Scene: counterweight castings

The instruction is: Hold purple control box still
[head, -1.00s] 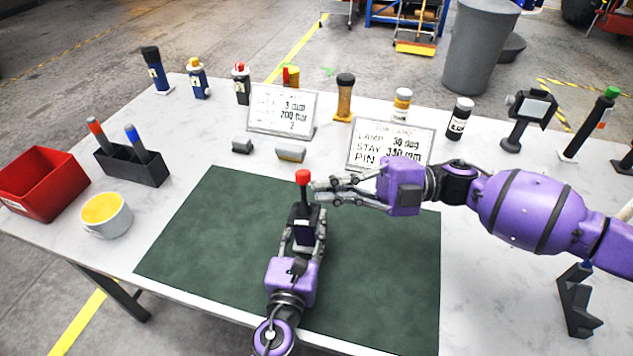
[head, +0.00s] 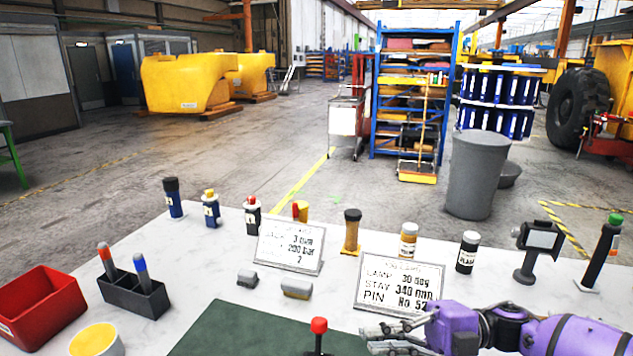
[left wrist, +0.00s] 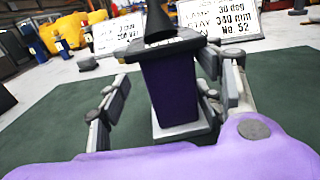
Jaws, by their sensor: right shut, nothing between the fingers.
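The purple control box (left wrist: 170,95) stands upright in the left wrist view, dark purple with a black top plate, a black cone and a pale base. In the head view only its red knob (head: 319,325) and a bit of stick show at the bottom edge. My left gripper (left wrist: 170,88) is open, one finger on each side of the box, with a gap visible at the left finger. It is outside the head view. My right gripper (head: 368,338) is shut and empty, to the right of the red knob.
A green mat (head: 235,330) lies under the work area. Two sign cards, the nearer one (head: 400,287), stand behind it. A red bin (head: 40,305), a pen holder (head: 135,295) and a yellow-filled cup (head: 95,340) are at left. Several bottles line the back edge.

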